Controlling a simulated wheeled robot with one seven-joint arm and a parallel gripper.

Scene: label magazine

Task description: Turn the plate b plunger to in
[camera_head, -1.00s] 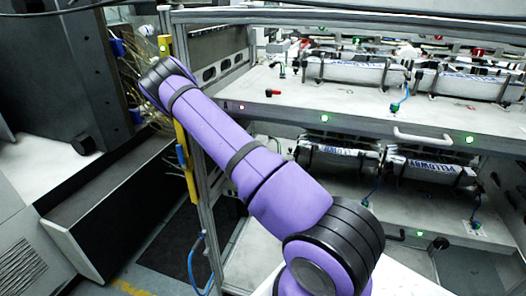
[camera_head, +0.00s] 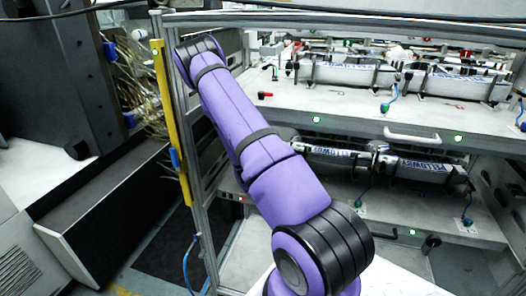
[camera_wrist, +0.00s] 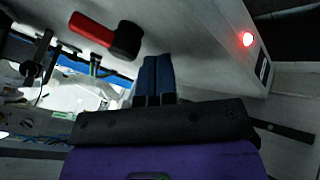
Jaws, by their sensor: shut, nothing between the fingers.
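A red handle with a black end, possibly the plunger (camera_wrist: 105,36), lies at the upper left of the wrist view, on a pale panel. A similar small red and black handle (camera_head: 265,95) shows on the upper shelf in the head view. I cannot tell which one belongs to plate b. My gripper (camera_wrist: 157,62) has its two blue fingers together and empty. The fingertips are to the right of and below the red handle in the wrist view, apart from it. In the head view my arm hides the gripper.
A red light (camera_wrist: 247,39) glows on the panel edge right of my fingers. The upper shelf (camera_head: 345,107) has green lights and a white handle (camera_head: 411,135); wrapped rolls (camera_head: 345,73) stand on it. A yellow post (camera_head: 170,115) stands left of my arm.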

